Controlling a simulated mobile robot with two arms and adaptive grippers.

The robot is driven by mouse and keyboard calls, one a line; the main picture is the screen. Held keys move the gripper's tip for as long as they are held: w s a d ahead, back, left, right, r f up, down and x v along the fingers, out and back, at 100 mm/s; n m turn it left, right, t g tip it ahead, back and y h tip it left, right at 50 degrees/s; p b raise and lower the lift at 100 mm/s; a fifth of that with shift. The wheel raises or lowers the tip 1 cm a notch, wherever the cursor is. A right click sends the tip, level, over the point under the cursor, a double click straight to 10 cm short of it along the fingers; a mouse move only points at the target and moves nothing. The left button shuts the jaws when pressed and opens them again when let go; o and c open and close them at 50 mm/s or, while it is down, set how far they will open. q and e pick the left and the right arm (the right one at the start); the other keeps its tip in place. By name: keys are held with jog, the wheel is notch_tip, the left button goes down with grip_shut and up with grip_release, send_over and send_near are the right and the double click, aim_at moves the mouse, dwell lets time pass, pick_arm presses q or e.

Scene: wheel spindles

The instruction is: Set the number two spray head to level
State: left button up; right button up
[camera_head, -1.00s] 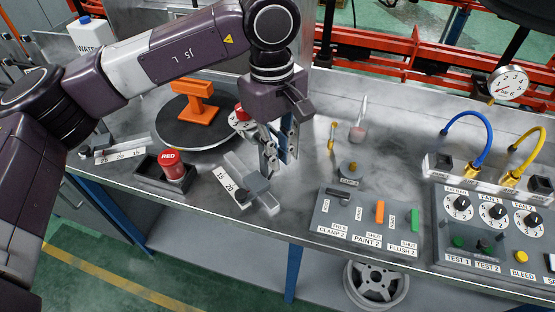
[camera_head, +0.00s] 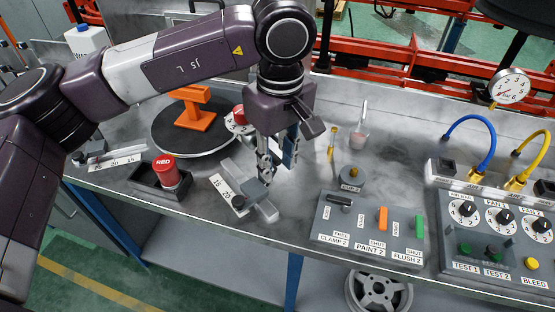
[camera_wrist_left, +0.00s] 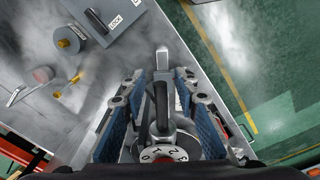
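A grey spray-head unit with a white scale (camera_head: 222,187), marked 15 and 20, stands near the front table edge. A dark block (camera_head: 255,190) sits on its tilted grey bar. I cannot read a number two on it. My left gripper (camera_head: 267,176) points down just above the block. In the left wrist view my gripper (camera_wrist_left: 160,88) is open, with its blue-padded fingers on either side of a grey upright handle (camera_wrist_left: 162,92) and gaps between. A white numbered dial (camera_wrist_left: 163,154) shows below the handle. My right gripper is out of view.
A red RED cup (camera_head: 166,170) stands left of the unit, with a similar scaled unit (camera_head: 117,158) farther left. An orange stand (camera_head: 194,110) is on a black disc behind. A switch panel (camera_head: 330,228) is on the right. Bare table lies between.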

pick_arm(q)
notch_tip(320, 180, up, 12)
jog(key=shift+s+d, duration=0.15)
jog(key=shift+s, duration=0.2)
dwell(0.5)
